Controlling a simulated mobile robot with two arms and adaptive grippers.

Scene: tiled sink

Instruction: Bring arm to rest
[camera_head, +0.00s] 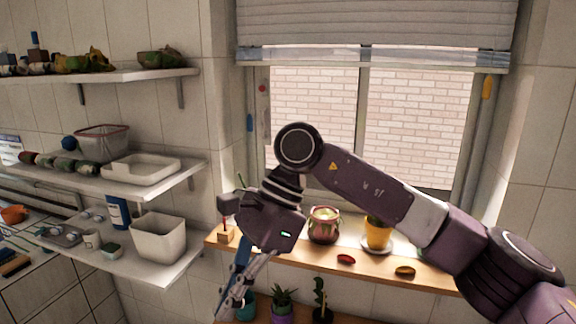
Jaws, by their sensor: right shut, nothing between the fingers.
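My right arm comes in from the lower right, bends at a joint in front of the window, and points down to the lower left. My right gripper (232,303) hangs at the bottom of the view, left of centre, in front of the wooden sill shelf. Its fingers are close together and hold nothing. It overlaps a blue object and a teal pot in the picture; I cannot tell how far behind it they are. My left gripper is not in view.
A wooden sill (300,258) carries a patterned jar (323,225) and a yellow pot (377,234). Potted plants (283,299) stand below. White wall shelves (150,258) at left hold a white bin (158,240) and a tray (141,169). A window (415,125) is behind the arm.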

